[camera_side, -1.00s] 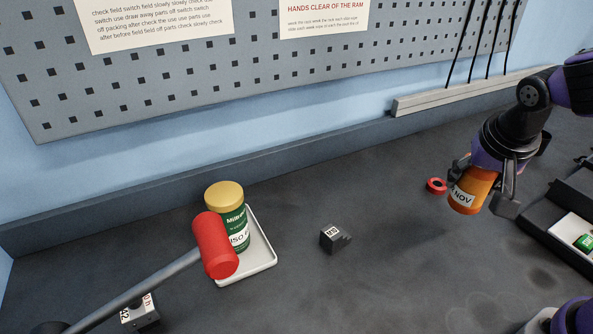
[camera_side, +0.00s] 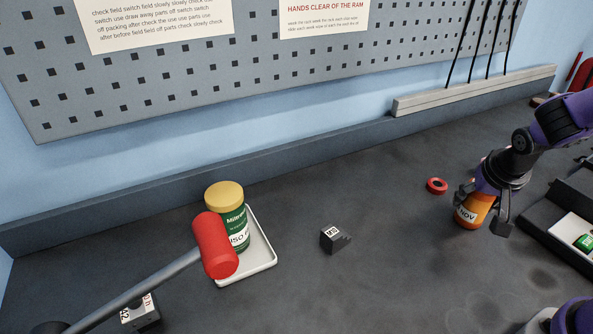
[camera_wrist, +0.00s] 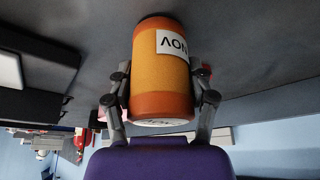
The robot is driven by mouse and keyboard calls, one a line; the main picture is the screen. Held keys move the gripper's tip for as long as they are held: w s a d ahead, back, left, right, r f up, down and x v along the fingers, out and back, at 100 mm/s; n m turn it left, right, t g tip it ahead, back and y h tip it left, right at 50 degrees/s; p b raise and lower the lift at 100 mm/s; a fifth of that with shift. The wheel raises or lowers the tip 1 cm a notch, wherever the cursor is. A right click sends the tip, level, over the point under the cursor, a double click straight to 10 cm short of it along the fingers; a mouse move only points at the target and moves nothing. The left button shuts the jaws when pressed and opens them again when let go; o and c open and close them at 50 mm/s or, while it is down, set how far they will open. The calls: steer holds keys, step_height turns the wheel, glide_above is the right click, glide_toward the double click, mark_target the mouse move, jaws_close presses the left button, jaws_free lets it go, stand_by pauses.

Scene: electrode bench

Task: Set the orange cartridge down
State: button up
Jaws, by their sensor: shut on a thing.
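The orange cartridge (camera_side: 472,210) has a white label with dark letters and is at the right of the side view, at or just above the dark bench top. I cannot tell whether its base touches the bench. My gripper (camera_side: 483,212) is shut on it from above, with a finger on either side. In the wrist view the cartridge (camera_wrist: 160,75) fills the middle between the two fingers (camera_wrist: 161,105). Its far end is close to the bench surface.
A red ring (camera_side: 437,186) lies left of the cartridge. A black tray (camera_side: 562,222) is to its right. A small dark block (camera_side: 334,239) sits mid-bench. A green jar with a yellow lid (camera_side: 226,196) stands in a white tray (camera_side: 262,262), behind a red-headed mallet (camera_side: 215,245).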

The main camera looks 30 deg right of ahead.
steer(key=shift+f, duration=0.1)
steer(key=o, duration=1.3)
steer(key=shift+r, duration=0.45)
steer(key=s+a+r+n+y, duration=0.1)
steer(key=a+r+n, duration=0.2)
steer(key=r, duration=0.1)
steer(key=s+a+r+n+t+y, duration=0.1)
steer(key=s+a+r+n, duration=0.1)
steer(key=a+r+n, duration=0.1)
steer(key=s+a+r+n+t+y, duration=0.1)
steer(key=s+a+r+n, duration=0.1)
steer(key=a+r, duration=0.3)
steer(key=shift+s+r+n, duration=0.25)
steer(key=shift+r+n, duration=0.25)
steer(key=shift+r, duration=0.35)
